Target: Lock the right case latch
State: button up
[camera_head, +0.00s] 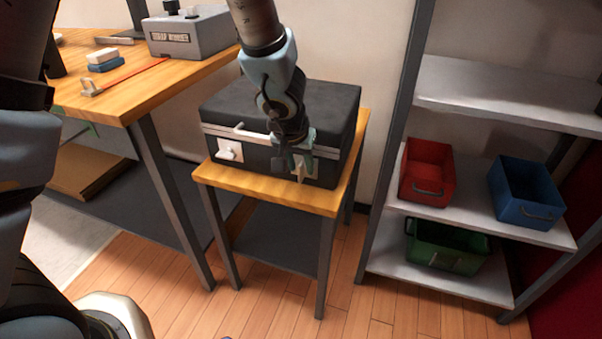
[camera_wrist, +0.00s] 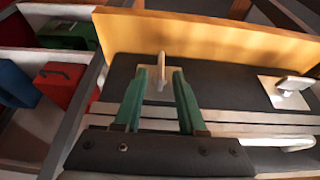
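A black case (camera_head: 333,105) with a pale band around its seam stands closed on a small wooden-topped table. The right latch (camera_head: 299,172) is on its front face, partly hidden by my gripper (camera_head: 296,160). In the wrist view my gripper (camera_wrist: 160,75) is open. Its two green fingers point at the right latch (camera_wrist: 161,62), and the latch's raised tab shows in the gap between the tips. I cannot tell whether a finger touches it. The left latch (camera_head: 230,151) is clear of my gripper and also shows in the wrist view (camera_wrist: 287,88).
The small table's wooden top (camera_head: 228,181) projects in front of the case. A workbench (camera_head: 140,95) with a grey device (camera_head: 190,38) stands to the left. A shelf unit at the right holds red (camera_head: 428,170), blue (camera_head: 525,190) and green (camera_head: 445,245) bins. The floor in front is clear.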

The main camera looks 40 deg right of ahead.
jog(key=shift+w+d+f, duration=0.1)
jog(key=shift+d+f, duration=0.1)
jog(key=shift+f, duration=0.25)
grip_shut()
